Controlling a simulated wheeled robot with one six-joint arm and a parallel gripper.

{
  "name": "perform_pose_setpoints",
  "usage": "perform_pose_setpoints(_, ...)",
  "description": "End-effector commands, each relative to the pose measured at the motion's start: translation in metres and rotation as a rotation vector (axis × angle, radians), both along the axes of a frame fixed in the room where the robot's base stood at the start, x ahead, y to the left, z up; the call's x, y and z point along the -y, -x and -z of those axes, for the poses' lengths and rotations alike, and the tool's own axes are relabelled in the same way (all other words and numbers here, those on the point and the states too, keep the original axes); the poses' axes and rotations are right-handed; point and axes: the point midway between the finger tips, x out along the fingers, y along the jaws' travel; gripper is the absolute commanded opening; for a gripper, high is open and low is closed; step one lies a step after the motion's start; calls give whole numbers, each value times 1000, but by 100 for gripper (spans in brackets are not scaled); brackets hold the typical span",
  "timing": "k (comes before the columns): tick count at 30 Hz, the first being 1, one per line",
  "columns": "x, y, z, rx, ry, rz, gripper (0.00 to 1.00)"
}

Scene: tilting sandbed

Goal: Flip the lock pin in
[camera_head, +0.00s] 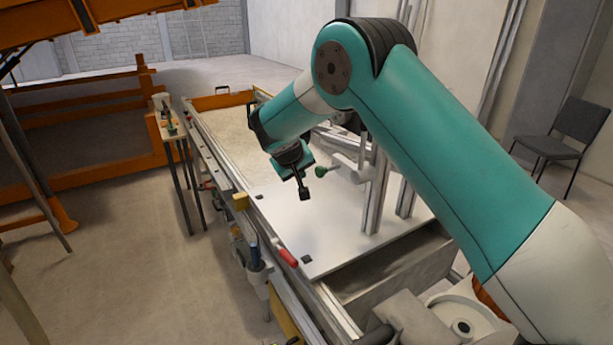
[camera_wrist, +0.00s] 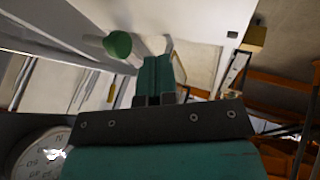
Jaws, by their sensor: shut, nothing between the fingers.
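A green knob (camera_head: 322,171) sits at the end of a pale arm or bracket beside the upright metal post (camera_head: 378,190). It may be the lock pin, but I cannot tell for certain. The green knob also shows in the wrist view (camera_wrist: 118,44), left of my fingertips. My gripper (camera_head: 304,193) hangs over the white board, just left of the knob in the head view, with its fingers together and empty. In the wrist view my gripper (camera_wrist: 156,62) points toward the white panel. The fingers look apart from the knob. Part of the bracket is hidden behind my arm.
The white board (camera_head: 310,228) covers part of the sandbed (camera_head: 226,130). A red handle (camera_head: 288,257) and a yellow block (camera_head: 241,201) stand along the bed's left rail. A narrow side table (camera_head: 172,128) stands left of the bed. Clear floor lies at the left.

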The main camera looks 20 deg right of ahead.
Motion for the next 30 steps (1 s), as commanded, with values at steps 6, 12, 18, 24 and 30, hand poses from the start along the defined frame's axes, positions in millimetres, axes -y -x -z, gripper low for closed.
perform_pose_setpoints(6,-21,22,-37,4,-1,-3,0)
perform_pose_setpoints(12,-30,33,-58,2,0,-1,0)
perform_pose_setpoints(18,-31,36,-64,0,0,1,0)
perform_pose_setpoints(24,-31,36,-64,0,0,1,0)
perform_pose_setpoints(30,-31,37,-65,-2,-4,-2,0)
